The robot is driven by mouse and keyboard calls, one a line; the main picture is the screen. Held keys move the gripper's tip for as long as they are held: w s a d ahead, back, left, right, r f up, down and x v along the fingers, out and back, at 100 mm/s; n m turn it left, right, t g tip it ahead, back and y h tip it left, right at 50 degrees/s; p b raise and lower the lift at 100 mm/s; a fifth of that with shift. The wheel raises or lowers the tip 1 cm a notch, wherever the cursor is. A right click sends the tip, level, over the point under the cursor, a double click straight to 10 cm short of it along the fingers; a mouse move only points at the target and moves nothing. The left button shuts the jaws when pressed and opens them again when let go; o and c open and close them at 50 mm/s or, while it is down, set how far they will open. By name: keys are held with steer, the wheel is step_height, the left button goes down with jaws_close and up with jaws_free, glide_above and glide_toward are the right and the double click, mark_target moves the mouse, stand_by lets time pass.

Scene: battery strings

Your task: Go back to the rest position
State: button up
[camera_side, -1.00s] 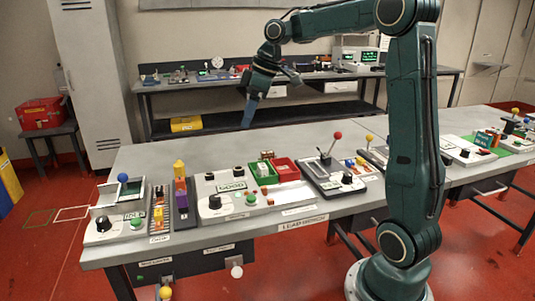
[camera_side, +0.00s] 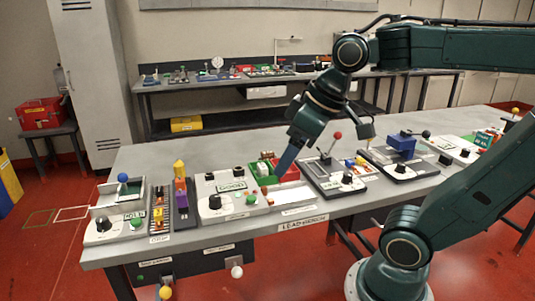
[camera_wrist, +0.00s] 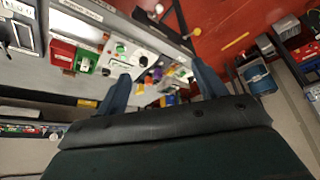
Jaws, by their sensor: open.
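My gripper (camera_side: 324,155) hangs over the main workbench (camera_side: 225,250) in the side view, above and behind the row of devices. Its blue fingers are spread apart, and they also show apart in the wrist view (camera_wrist: 162,88). Nothing is visible between the fingertips, so it looks empty. In the side view one finger overlaps the red and green bins (camera_side: 263,172); I cannot tell the exact gap to them.
The lever box with a red knob (camera_side: 337,136) stands near the gripper. A blue block (camera_side: 402,143) sits on a device to the right. Purple and yellow blocks (camera_side: 180,185) stand at left. A rear bench (camera_side: 215,85) lies behind. The air above the bench's left part is clear.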

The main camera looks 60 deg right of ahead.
steer(key=shift+m, duration=0.5)
steer(key=s+f, duration=0.2)
steer(key=s, duration=0.1)
steer(key=s+f, duration=0.1)
steer(key=s, duration=0.1)
steer(key=shift+a, duration=0.15)
